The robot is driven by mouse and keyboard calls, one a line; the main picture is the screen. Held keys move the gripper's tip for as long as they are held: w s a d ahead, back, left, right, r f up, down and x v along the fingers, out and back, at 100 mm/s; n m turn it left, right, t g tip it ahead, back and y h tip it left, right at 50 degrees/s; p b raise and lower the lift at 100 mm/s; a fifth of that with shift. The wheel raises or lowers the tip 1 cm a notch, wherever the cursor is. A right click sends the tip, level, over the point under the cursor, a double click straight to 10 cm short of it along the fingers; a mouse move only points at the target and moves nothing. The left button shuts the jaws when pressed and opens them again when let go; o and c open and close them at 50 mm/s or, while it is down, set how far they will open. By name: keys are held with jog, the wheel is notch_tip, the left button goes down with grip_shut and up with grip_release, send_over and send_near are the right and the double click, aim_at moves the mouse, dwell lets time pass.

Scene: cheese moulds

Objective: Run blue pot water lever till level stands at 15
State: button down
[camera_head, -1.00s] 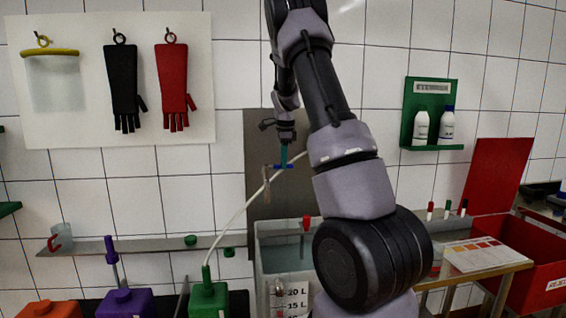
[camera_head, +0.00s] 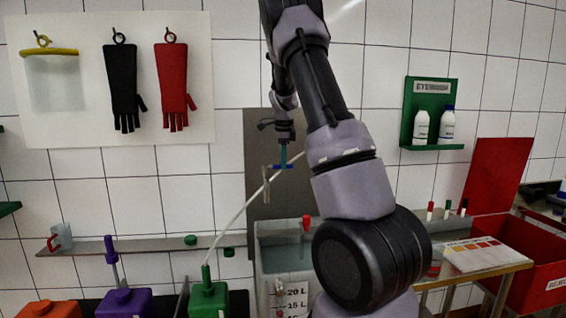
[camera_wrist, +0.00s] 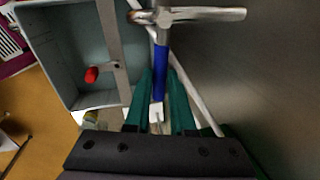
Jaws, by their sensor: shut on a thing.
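A tap with a blue lever (camera_head: 290,165) sits in front of the grey back panel, its spout (camera_head: 266,185) pointing down over the grey tank (camera_head: 262,262). My gripper (camera_head: 284,152) is at the lever. In the wrist view the blue lever (camera_wrist: 160,78) lies between the green fingers of my gripper (camera_wrist: 160,105), which is shut on it; its pale end shows between them. The metal tap body (camera_wrist: 190,15) is above. The tank front carries a scale (camera_head: 293,300) with 20 L and 15 L marks. I cannot read the water level, and my arm hides the tank's right part.
A red-handled thing (camera_head: 306,222) hangs at the tank, also seen in the wrist view (camera_wrist: 92,74). Purple (camera_head: 125,302) and orange (camera_head: 48,309) containers stand left. A red crate (camera_head: 535,272) is right.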

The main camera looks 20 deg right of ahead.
jog(key=shift+s+a+r+m+h, duration=0.15)
jog(key=shift+s+a+m, duration=0.3)
jog(key=shift+m, duration=0.7)
jog(key=shift+s+a+m+h, duration=0.25)
jog(key=shift+s+a+m, duration=0.15)
jog(key=shift+m, duration=0.75)
jog(key=c, duration=0.8)
grip_release()
jog(key=shift+a, duration=0.1)
jog(key=shift+o, duration=0.2)
jog(key=shift+s, duration=0.1)
jog(key=v, duration=1)
jog(key=shift+w+r, duration=0.2)
jog(key=shift+r, duration=0.15)
